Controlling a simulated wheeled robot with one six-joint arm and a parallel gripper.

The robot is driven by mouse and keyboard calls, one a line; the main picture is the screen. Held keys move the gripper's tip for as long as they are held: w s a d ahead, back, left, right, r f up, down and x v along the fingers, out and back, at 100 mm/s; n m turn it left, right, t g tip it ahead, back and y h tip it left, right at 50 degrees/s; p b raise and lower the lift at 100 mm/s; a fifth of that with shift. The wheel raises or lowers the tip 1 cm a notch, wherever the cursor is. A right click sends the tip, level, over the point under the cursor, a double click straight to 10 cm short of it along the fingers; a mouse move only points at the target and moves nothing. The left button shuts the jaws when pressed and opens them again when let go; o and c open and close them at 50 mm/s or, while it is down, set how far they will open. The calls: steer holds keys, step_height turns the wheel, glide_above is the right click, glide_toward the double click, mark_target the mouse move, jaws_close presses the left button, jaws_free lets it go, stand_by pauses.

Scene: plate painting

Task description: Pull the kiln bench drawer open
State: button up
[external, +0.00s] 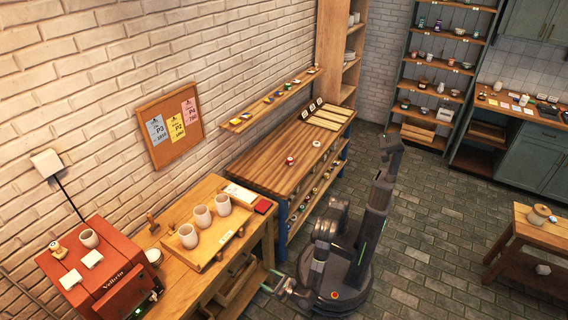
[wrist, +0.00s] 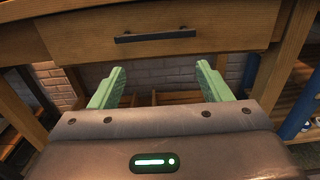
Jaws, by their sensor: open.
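The drawer (wrist: 80,40) has a plain wooden front with a dark bar handle (wrist: 155,36) across its middle, in the upper part of the wrist view. The drawer front looks flush with the bench frame. My gripper (wrist: 160,70) is open and empty. Its two green fingers point toward the bench, one left and one right, with their tips just below the handle in the picture and apart from it. In the external view my gripper (external: 280,284) is low beside the front of the kiln bench (external: 200,278); the handle cannot be made out there.
A red kiln (external: 108,275) and a tray (external: 225,243) with three pale cups stand on the bench. A second wooden table with blue legs (external: 282,232) adjoins it. A small table (external: 545,232) stands at right. The paved floor (external: 425,240) between is clear.

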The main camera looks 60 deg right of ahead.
steer(key=c, duration=0.7)
steer(key=w+d+m+g+y+b, duration=0.1)
steer(key=d+m+y+b, duration=0.1)
steer(key=m+y+b, duration=0.4)
steer(key=w+d+m+y+b, duration=0.1)
steer(key=w+d+m+b, duration=0.15)
steer(key=m+b, duration=0.65)
steer(key=shift+n, duration=0.8)
steer(key=b+x, duration=0.1)
steer(key=x, duration=0.5)
steer(key=b+x, duration=0.2)
steer(key=x, duration=0.4)
steer(key=shift+w+a+f, duration=0.15)
steer(key=shift+w+f, duration=0.05)
steer(key=shift+w, duration=0.05)
steer(key=shift+c, duration=0.3)
jaws_close()
